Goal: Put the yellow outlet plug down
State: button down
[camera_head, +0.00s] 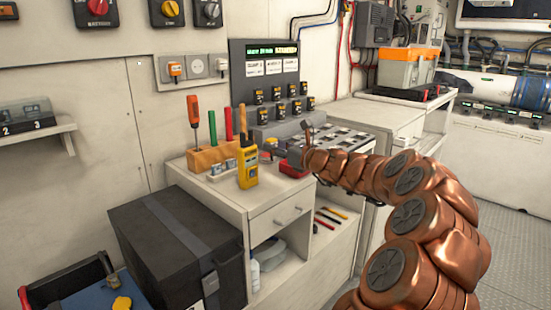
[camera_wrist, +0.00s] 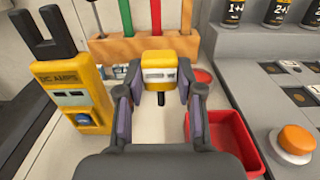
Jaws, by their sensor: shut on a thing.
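The yellow outlet plug (camera_wrist: 158,66) is between the fingertips of my gripper (camera_wrist: 158,92) in the wrist view, with a dark prong pointing down the picture. My gripper is shut on it, one finger on each side. In the head view my gripper (camera_head: 283,147) is over the white cabinet top, left of the grey panel; the plug is too small there to make out surely. Whether the plug touches the top cannot be told.
A yellow clamp meter (camera_head: 247,167) stands left of my gripper. A wooden block (camera_head: 210,157) with upright tools is behind. An open red bin (camera_wrist: 219,140) and an orange button (camera_wrist: 297,140) are to the right. Bare white top (camera_wrist: 155,128) shows below the plug.

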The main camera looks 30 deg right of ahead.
jog(key=shift+w+f, duration=0.2)
jog(key=shift+f, duration=0.15)
jog(key=shift+d+f+b, duration=0.1)
jog(key=shift+f+b, duration=0.5)
jog(key=shift+f, duration=0.8)
jog(key=shift+f, duration=0.6)
jog(key=c, duration=0.7)
grip_release()
jog(key=shift+c, duration=0.2)
jog(key=shift+r, duration=0.1)
jog(key=shift+r, duration=0.4)
jog(key=shift+s+d+r, duration=0.1)
jog(key=shift+s+r, duration=0.05)
jog(key=shift+s, duration=0.25)
jog(key=p+v, duration=0.1)
jog(key=v, duration=1)
